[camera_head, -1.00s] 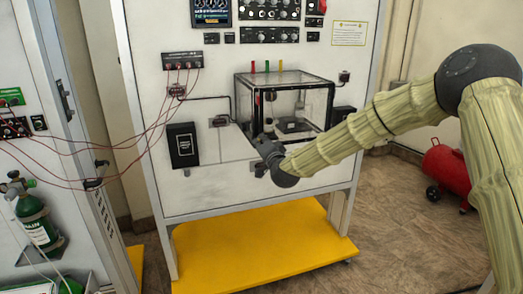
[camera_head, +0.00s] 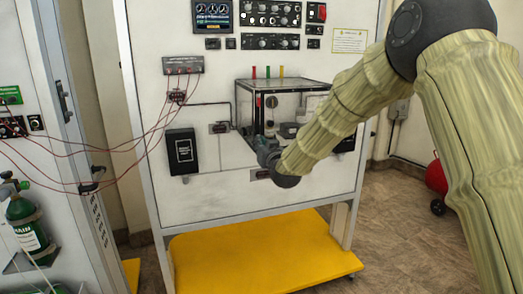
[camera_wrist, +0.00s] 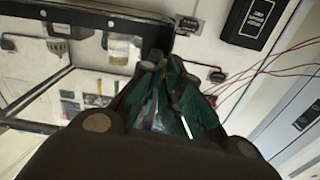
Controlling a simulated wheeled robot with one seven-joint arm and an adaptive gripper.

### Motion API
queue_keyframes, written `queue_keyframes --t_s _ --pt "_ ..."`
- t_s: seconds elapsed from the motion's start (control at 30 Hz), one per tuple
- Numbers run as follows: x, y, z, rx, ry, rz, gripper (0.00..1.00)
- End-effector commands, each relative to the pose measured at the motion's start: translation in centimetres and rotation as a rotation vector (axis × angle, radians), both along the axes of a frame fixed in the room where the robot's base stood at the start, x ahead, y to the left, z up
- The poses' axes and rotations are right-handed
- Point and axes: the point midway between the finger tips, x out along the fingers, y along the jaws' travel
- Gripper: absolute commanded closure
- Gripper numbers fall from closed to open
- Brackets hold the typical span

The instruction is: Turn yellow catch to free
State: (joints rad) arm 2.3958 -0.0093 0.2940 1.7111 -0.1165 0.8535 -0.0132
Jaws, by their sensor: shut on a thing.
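My gripper (camera_wrist: 163,62) has its dark green fingers close together in the wrist view, beside the dark frame of the clear box. How the catch is turned cannot be made out. In the head view my gripper (camera_head: 268,150) is at the lower front left of the clear box (camera_head: 258,103), and the fingertips are hard to make out.
Red, green and yellow upright pieces stand on top of the box. A black box (camera_head: 183,151) is on the panel to the left. Red cables (camera_head: 160,125) hang further left, and a green cylinder (camera_head: 27,225) stands at the far left. A yellow base board (camera_head: 255,252) lies below.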

Motion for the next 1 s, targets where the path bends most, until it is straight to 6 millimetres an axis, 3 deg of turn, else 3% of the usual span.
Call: queue_keyframes --t_s 0.3,0.8,0.93,1.0 --pt "-0.06 0.03 -0.37 -0.100 -0.026 0.000 1.00" --pt "-0.08 0.02 -0.38 -0.114 -0.030 0.001 1.00" --pt "-0.07 0.03 -0.35 -0.114 -0.031 0.000 0.72" --pt "-0.06 0.05 -0.27 -0.113 -0.031 0.000 0.72"
